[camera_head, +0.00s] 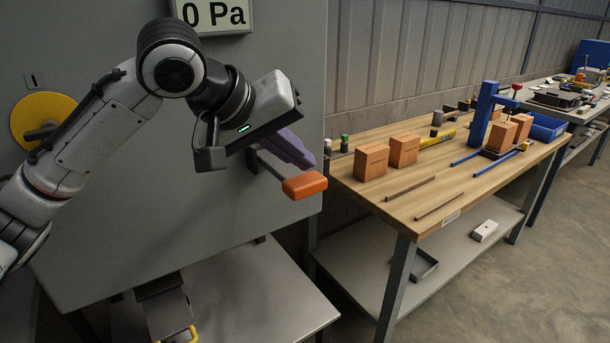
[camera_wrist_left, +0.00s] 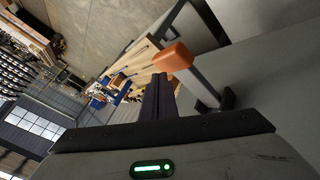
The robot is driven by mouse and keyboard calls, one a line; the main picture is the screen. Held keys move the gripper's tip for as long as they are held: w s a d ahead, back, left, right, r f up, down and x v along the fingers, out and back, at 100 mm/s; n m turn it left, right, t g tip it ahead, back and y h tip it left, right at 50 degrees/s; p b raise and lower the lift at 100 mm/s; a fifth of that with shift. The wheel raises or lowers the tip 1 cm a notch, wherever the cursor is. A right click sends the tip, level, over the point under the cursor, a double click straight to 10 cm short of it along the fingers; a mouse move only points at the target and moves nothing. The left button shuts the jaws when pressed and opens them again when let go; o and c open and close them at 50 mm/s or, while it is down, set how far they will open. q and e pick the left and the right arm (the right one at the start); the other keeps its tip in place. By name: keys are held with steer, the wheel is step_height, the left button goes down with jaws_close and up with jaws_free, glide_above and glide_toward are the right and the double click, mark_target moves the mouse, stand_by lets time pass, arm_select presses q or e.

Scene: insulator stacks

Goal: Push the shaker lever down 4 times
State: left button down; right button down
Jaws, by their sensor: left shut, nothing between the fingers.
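The lever is a grey bar with an orange grip (camera_head: 304,186). It sticks out from the large grey cabinet and lies near level, tilted slightly down toward its grip in the head view. My left gripper (camera_head: 308,162) is shut and empty, its purple fingers just above the lever in the head view. In the left wrist view, the fingertips (camera_wrist_left: 160,80) lie beside the orange grip (camera_wrist_left: 172,57) and grey bar; I cannot tell whether they touch. My right gripper is not in view.
The grey cabinet (camera_head: 110,225) carries a "0 Pa" display (camera_head: 215,15) and a yellow disc (camera_head: 42,118). To the right, a wooden workbench (camera_head: 440,205) holds brown boxes, rods and a blue press (camera_head: 482,115). A yellow handle (camera_head: 180,334) shows at the bottom.

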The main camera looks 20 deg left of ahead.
arm_select(q)
steer(key=shift+r, duration=0.15)
step_height(320, 180, up, 3)
steer(key=p, duration=0.3)
steer(key=shift+r+p, duration=0.8)
steer(key=shift+r, duration=0.15)
stand_by(1.6)
